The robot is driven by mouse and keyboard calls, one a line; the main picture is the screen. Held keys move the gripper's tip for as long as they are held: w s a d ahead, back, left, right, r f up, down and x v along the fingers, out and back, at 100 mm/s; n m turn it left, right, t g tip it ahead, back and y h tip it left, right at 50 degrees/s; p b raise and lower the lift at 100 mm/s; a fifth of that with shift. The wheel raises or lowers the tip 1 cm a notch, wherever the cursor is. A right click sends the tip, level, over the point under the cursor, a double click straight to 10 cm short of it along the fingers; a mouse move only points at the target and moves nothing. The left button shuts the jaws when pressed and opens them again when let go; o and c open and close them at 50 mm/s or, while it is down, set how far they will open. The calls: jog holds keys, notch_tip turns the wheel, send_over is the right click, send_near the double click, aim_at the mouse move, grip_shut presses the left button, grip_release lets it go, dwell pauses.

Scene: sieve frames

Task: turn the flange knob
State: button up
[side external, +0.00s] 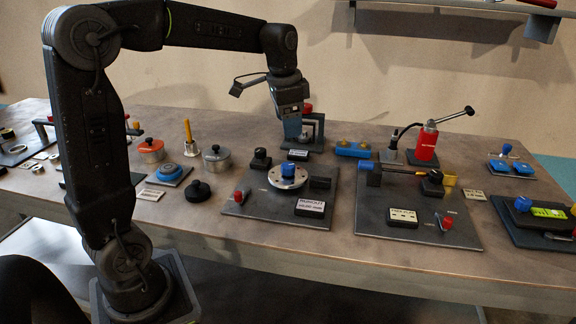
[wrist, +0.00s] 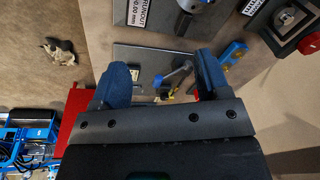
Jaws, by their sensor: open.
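The flange knob (side external: 289,169) is blue and sits on a silver round flange with bolt holes, on a dark plate (side external: 250,208) at mid-bench in the side view. In the wrist view, part of a silver disc (wrist: 193,5) that looks like the flange shows at the top edge. My gripper (side external: 292,138) is above and behind the knob in the side view, pointing down and apart from it. In the wrist view my gripper (wrist: 162,80) has its two blue fingers spread, with nothing held between them. The fingertips are hard to make out in the side view.
A black knob (side external: 260,159) and a label block reading RUNOUT (side external: 310,207) share the plate. A dark bracket (side external: 312,130) stands close to my gripper. A red block with a lever (side external: 427,145) and a blue bar (side external: 353,149) stand to the right.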

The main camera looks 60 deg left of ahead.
jog(key=m+g, duration=0.2)
send_over(287, 165)
notch_tip(287, 165, down, 5)
jog(key=shift+h, duration=0.3)
notch_tip(287, 165, down, 14)
jog(key=shift+r, duration=0.25)
jog(key=c, duration=0.9)
jog(key=shift+n, duration=0.4)
